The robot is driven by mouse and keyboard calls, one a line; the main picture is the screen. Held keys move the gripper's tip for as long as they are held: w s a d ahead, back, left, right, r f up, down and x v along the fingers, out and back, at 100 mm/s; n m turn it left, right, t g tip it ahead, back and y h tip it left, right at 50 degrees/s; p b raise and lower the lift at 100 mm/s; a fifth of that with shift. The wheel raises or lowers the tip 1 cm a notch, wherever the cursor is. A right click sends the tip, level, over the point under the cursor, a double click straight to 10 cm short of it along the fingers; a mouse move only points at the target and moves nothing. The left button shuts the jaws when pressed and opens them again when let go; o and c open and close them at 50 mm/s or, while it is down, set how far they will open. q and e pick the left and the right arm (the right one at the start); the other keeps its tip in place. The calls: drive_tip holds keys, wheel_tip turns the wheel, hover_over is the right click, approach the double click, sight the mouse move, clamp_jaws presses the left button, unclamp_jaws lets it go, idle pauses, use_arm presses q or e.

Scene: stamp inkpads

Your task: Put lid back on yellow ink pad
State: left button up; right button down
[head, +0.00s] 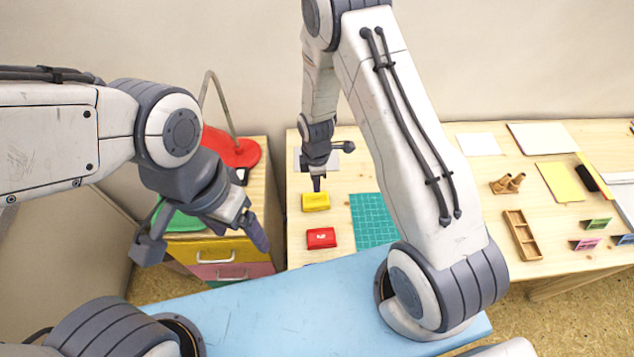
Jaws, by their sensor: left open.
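A yellow ink pad (315,202) lies on the wooden table, left of a green cutting mat. I cannot tell from this view whether its lid is on it, and no separate yellow lid can be made out. My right gripper (317,184) points down just above the back of the yellow pad. Its fingers look narrow from here, and whether they touch the pad or hold something is unclear. My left gripper (258,236) is open, pointing down and to the right in front of the drawer cabinet, apart from the pads.
A red ink pad (321,238) sits in front of the yellow one. The green cutting mat (372,218) is to the right. The drawer cabinet (228,256) bears a red lamp base (232,150). A wooden tray (522,236) and stamps (508,183) lie further right.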

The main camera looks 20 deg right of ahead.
sight(316, 199)
drive_tip(key=shift+f+b, duration=1.9)
drive_tip(key=shift+f, duration=0.7)
drive_tip(key=shift+r, duration=0.15)
wheel_tip(316, 199, up, 7)
drive_tip(key=p, duration=0.5)
drive_tip(key=shift+p, duration=0.35)
